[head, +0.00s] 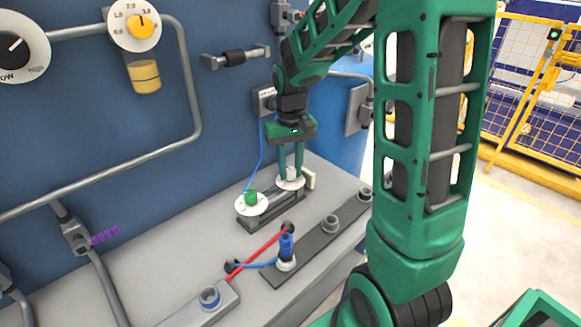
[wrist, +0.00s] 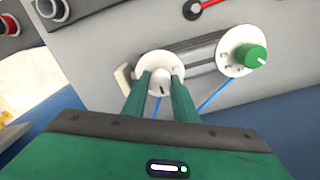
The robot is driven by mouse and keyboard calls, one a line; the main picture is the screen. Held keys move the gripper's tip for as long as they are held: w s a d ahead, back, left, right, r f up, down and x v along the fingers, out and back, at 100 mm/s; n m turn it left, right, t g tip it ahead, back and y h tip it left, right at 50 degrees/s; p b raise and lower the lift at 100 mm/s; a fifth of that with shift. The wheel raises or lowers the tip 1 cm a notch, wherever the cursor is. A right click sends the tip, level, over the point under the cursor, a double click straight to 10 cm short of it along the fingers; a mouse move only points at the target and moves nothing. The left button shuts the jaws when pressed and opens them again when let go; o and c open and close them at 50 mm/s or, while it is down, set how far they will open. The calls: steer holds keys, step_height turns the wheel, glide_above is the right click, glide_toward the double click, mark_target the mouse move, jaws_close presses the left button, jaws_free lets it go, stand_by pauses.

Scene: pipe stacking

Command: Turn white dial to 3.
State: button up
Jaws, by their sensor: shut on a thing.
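The white dial (head: 291,172) is a white knob on a round white plate, on a dark base on the bench. In the wrist view the white dial (wrist: 177,64) shows its plate behind and between the fingers, with a dark pointer line on the knob; the scale numbers are too small to read. My gripper (head: 291,178) points down at it, and its two green fingers are shut on the white knob. The fingertips also show in the wrist view (wrist: 161,78). A green dial (head: 250,199) on its own white plate sits next to it; it also shows in the wrist view (wrist: 250,55).
A cream block (head: 310,180) stands right beside the white dial. A dark rail (head: 318,237) with sockets and a blue plug (head: 286,246) lies in front. A red bar (head: 258,252) crosses nearby. A blue wall with gauges (head: 134,24) and pipes stands behind.

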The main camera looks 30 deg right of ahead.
mark_target(290, 169)
steer(key=shift+w+r, duration=0.15)
steer(key=shift+w, duration=0.05)
steer(key=o, duration=1)
steer(key=shift+o, duration=0.2)
steer(key=shift+s, duration=0.1)
step_height(290, 169, up, 11)
steer(key=shift+f, duration=0.2)
steer(key=s+d+f+m, duration=0.1)
steer(key=s+d+f, duration=0.1)
steer(key=s, duration=1.1)
steer(key=s+d+f+m, duration=0.2)
steer(key=s, duration=1.1)
steer(key=shift+s+f+m, duration=0.3)
steer(key=shift+s+f, duration=0.05)
steer(key=shift+f, duration=0.05)
